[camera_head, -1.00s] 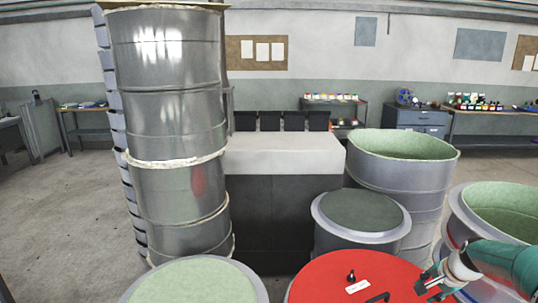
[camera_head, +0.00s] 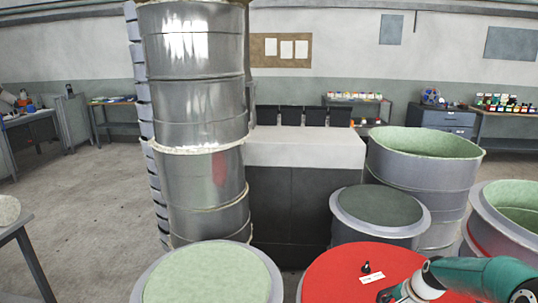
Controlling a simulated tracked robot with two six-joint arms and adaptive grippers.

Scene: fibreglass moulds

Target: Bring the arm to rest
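My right arm, teal and white, comes in from the right edge over the red round lid (camera_head: 330,283) at the bottom. My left gripper is not in view.
A tall stack of metal moulds (camera_head: 197,110) stands left of a dark cabinet with a pale top (camera_head: 305,148). Round moulds (camera_head: 207,275) (camera_head: 381,210) (camera_head: 425,180) stand nearby. Open floor (camera_head: 85,220) lies on the left. A table edge (camera_head: 15,228) shows at far left.

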